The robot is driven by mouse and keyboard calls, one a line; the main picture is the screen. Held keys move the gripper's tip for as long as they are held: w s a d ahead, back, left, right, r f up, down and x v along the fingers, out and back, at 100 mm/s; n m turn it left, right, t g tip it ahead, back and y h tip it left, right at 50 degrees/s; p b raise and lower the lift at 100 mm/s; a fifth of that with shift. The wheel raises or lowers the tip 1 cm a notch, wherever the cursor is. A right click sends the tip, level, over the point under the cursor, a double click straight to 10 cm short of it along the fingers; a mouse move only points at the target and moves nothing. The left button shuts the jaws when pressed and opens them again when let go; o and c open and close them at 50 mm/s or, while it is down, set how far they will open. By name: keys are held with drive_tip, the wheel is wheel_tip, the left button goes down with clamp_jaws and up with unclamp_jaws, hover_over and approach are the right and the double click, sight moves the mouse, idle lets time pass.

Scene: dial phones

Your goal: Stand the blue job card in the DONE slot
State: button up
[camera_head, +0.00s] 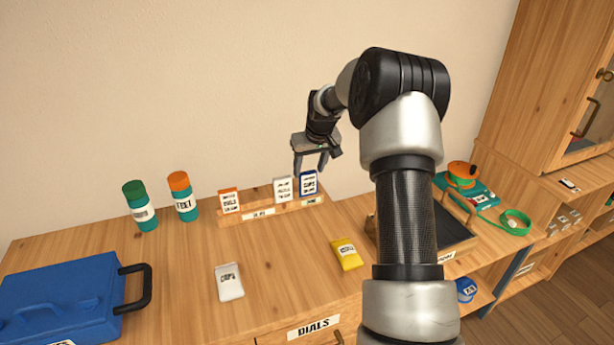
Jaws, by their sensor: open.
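The blue job card (309,183) stands upright at the right end of the wooden card rack (262,209), at the part with the small right-hand label, which is too small to read surely. My gripper (309,170) is open, fingers pointing down, right at the top of the blue card. One finger shows on each side of the card's top edge. I cannot tell whether they touch it. A white card (282,190) stands just left of the blue one, and an orange-topped card (229,202) stands at the rack's left end.
A yellow card or box (346,253) and a white one (229,282) lie on the bench. Two bottles, green-capped (140,206) and orange-capped (183,197), stand left of the rack. A blue case (62,298) fills the front left. A dark tray (448,226) is partly behind my arm.

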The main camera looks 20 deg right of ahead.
drive_tip(key=v, duration=0.5)
idle(0.3)
drive_tip(key=s+a+r, duration=0.5)
drive_tip(key=s+r, duration=0.2)
drive_tip(key=s, duration=0.1)
drive_tip(key=s+a+r, duration=0.5)
drive_tip(key=s+r, duration=0.1)
drive_tip(key=s, duration=0.2)
drive_tip(key=s+a+r+t, duration=0.1)
drive_tip(key=s+a, duration=0.2)
drive_tip(key=s, duration=0.9)
drive_tip(key=s+a, duration=0.3)
drive_tip(key=s, duration=0.8)
wheel_tip(320, 180, up, 13)
drive_tip(key=p, duration=1.3)
drive_tip(key=shift+s+a, duration=0.15)
drive_tip(key=shift+s, duration=0.2)
